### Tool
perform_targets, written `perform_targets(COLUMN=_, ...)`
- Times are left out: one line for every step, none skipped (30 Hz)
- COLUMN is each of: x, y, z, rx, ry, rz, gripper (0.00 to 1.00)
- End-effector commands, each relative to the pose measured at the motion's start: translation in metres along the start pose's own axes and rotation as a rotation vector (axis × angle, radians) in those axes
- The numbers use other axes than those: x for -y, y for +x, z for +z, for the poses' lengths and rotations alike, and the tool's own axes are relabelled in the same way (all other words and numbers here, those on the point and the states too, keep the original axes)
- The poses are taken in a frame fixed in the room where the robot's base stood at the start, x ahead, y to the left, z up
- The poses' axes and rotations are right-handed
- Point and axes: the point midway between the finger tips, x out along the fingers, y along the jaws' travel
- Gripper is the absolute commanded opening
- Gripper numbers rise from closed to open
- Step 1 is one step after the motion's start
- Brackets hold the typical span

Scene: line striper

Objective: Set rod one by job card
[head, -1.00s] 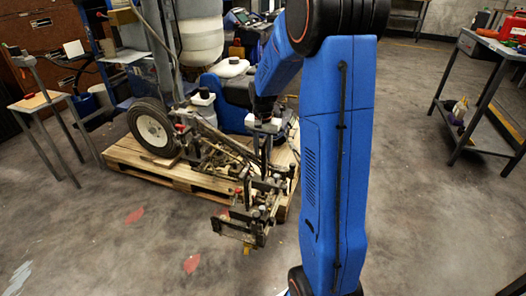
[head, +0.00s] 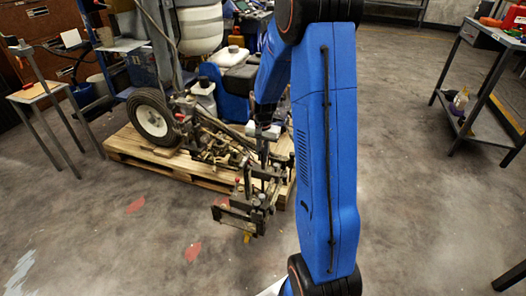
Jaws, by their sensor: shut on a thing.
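The line striper stands on a wooden pallet (head: 150,160), with a black-tyred wheel (head: 152,115) at its left. At its near right end a dark bracket assembly (head: 240,215) carries upright rods (head: 248,182) with small knobs, one red. My gripper (head: 264,128) is at the upper end of this assembly, partly hidden by my blue arm. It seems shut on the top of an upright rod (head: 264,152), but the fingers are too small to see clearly. I cannot tell which rod is rod one.
A small wooden-topped stand (head: 38,92) is at the left. A grey metal bench (head: 490,34) with a lower shelf stands at the right. White containers (head: 200,30) and a blue body are behind the pallet. The floor in front is clear, with red patches (head: 135,205).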

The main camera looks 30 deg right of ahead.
Motion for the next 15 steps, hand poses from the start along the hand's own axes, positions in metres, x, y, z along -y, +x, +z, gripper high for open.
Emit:
perform_targets(x=-0.0004, y=0.0028, z=0.0008, rx=0.003, ry=0.0, rz=0.001, gripper=0.0)
perform_targets(x=-0.0004, y=0.0029, z=0.0008, rx=0.003, ry=0.0, rz=0.001, gripper=0.0)
perform_targets(x=-0.0005, y=0.003, z=0.0009, rx=0.003, ry=0.0, rz=0.002, gripper=0.0)
perform_targets(x=-0.0005, y=0.003, z=0.001, rx=0.003, ry=0.0, rz=0.002, gripper=0.0)
perform_targets(x=-0.0006, y=0.0031, z=0.0011, rx=0.004, ry=0.0, rz=0.002, gripper=0.0)
perform_targets(x=-0.0006, y=0.0032, z=0.0012, rx=0.004, ry=0.0, rz=0.002, gripper=0.0)
perform_targets(x=-0.0007, y=0.0032, z=0.0012, rx=0.004, ry=0.0, rz=0.002, gripper=0.17)
perform_targets(x=-0.0007, y=0.0033, z=0.0012, rx=0.004, ry=0.0, rz=0.002, gripper=0.24)
perform_targets(x=-0.0006, y=0.0031, z=0.0012, rx=0.004, ry=0.0, rz=0.002, gripper=0.31)
perform_targets(x=-0.0006, y=0.003, z=0.0011, rx=0.004, ry=0.0, rz=0.002, gripper=0.31)
perform_targets(x=-0.0006, y=0.0028, z=0.0011, rx=0.004, ry=0.0, rz=0.002, gripper=0.31)
perform_targets(x=-0.0005, y=0.0025, z=0.001, rx=0.003, ry=0.0, rz=0.002, gripper=0.31)
perform_targets(x=-0.0005, y=0.0024, z=0.001, rx=0.003, ry=0.0, rz=0.002, gripper=0.31)
perform_targets(x=-0.0005, y=0.0023, z=0.001, rx=0.003, ry=0.0, rz=0.002, gripper=0.31)
perform_targets(x=-0.0005, y=0.0022, z=0.0009, rx=0.003, ry=0.0, rz=0.002, gripper=0.31)
